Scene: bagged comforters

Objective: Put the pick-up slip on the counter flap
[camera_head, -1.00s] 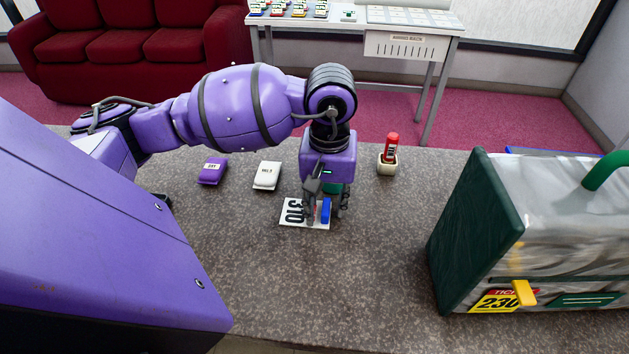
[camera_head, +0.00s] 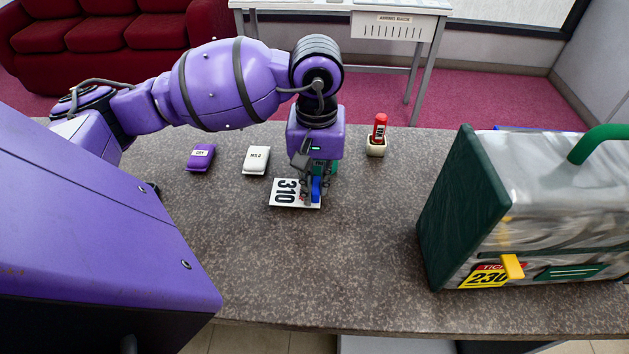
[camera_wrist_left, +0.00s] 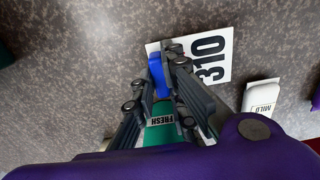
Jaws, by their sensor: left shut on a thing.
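A white slip with "310" (camera_head: 286,192) lies on the speckled counter (camera_head: 300,265), with a blue clip (camera_head: 316,189) at its right end. It also shows in the left wrist view (camera_wrist_left: 212,58), where the blue clip (camera_wrist_left: 156,74) sits between the fingers. My left gripper (camera_head: 314,186) points down and is shut on the blue clip. The slip looks flat on the counter or very close to it; I cannot tell which. No counter flap can be told apart from the counter. My right gripper is not in view.
A green pack marked "FRESH" (camera_wrist_left: 161,130) is close by the left gripper. Purple (camera_head: 201,157) and white "MILD" (camera_head: 256,160) packs lie left. A red stamp-like item in a cup (camera_head: 376,138) and a bag with ticket 230 (camera_head: 484,277) stand right. The counter's front middle is clear.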

